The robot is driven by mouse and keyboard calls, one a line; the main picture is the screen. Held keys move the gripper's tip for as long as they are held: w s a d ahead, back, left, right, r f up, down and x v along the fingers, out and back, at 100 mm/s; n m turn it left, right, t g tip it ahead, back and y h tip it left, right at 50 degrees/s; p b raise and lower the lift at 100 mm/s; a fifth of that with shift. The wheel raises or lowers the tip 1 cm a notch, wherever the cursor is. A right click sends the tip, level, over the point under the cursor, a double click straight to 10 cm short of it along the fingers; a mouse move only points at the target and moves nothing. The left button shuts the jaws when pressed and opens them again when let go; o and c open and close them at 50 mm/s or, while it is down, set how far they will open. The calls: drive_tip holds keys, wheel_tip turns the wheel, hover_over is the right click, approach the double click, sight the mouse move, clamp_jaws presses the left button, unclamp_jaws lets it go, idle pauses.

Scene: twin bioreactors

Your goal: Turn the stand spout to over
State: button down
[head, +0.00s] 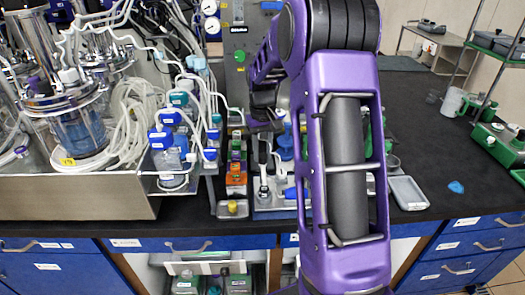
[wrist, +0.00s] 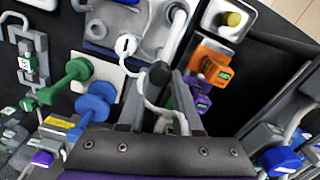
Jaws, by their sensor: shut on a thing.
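My gripper (wrist: 160,88) reaches in from the bottom of the wrist view, with its two grey fingers around a thin part. It is shut on what looks like the stand spout, a thin white curved tube (wrist: 147,98) that bends down and runs between the fingers. A dark rounded end shows at the fingertips, and the exact contact is hidden. In the head view my gripper (head: 262,130) is small and dark above the bench, partly covered by my purple arm.
An orange block (wrist: 210,66) and purple clamps stand just right of the fingers. Green (wrist: 64,80) and blue (wrist: 92,103) knobs stand close on the left. Glass vessels and white tubing (head: 130,115) crowd the left bench. The black bench top at right (head: 430,130) is mostly clear.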

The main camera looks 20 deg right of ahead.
idle(0.3)
drive_tip(key=c, duration=0.6)
unclamp_jaws()
wheel_tip(320, 180, up, 18)
drive_tip(key=shift+f, duration=0.25)
